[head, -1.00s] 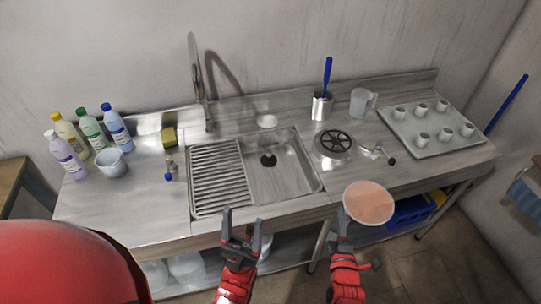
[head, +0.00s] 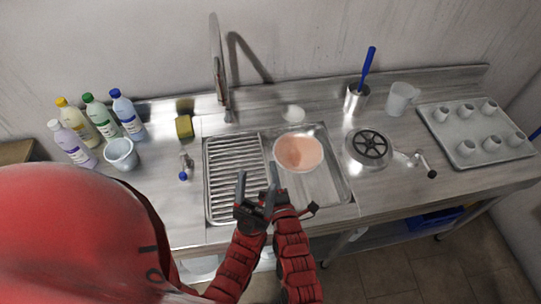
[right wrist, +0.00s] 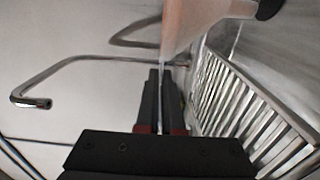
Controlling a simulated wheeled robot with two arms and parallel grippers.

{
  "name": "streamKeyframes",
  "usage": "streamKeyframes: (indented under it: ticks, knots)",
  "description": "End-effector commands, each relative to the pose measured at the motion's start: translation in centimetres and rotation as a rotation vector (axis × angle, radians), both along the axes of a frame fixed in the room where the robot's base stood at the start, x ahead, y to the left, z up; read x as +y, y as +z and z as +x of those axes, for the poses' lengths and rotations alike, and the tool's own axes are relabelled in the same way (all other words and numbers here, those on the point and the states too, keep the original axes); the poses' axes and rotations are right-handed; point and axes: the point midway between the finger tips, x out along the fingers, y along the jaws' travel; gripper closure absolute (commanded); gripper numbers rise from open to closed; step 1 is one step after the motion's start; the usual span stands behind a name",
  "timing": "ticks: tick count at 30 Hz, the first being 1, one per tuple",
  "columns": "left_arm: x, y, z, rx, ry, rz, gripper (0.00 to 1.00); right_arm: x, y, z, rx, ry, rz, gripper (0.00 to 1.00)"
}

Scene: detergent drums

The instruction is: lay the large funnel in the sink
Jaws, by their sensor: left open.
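The large funnel (head: 298,152), a wide pinkish-orange cone with a pale rim, is over the sink basin (head: 329,186) in the head view. My right gripper (head: 275,172) is shut on the funnel's near-left rim. The right wrist view shows the funnel wall (right wrist: 192,22) at the tips of the closed fingers (right wrist: 162,78). The funnel appears held above the basin floor; its lower part is hidden in the head view. My left gripper (head: 256,184) is open and empty, close beside the right one, in front of the sink.
A ribbed drainboard (head: 236,175) lies left of the basin, with a tall tap (head: 217,65) behind. A yellow sponge (head: 184,126), bottles and a white tub (head: 121,154) stand left. A black-wheeled round fitting (head: 369,146) and cup tray (head: 470,155) are right.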

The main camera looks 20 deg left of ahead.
Motion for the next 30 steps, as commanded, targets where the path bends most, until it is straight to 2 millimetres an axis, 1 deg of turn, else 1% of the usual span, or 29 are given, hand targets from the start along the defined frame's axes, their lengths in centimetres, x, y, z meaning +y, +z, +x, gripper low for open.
streamKeyframes:
  ticks: [5,21,25,30]
  knots:
    - [0.0,-0.7,0.0,0.001,0.000,0.000,0.35,0.0,-1.2,0.0,0.002,0.001,0.000,1.00]
    - [0.0,-4.0,-0.1,0.000,0.000,0.000,0.35,0.0,-6.8,0.0,0.001,0.000,-0.002,1.00]
    - [0.0,-4.4,0.0,0.000,0.000,0.000,0.35,-0.1,-7.5,0.0,0.001,0.000,-0.001,1.00]
    - [0.0,-4.6,0.0,0.000,0.000,0.000,0.35,-0.1,-7.9,0.0,-0.001,-0.001,0.000,1.00]
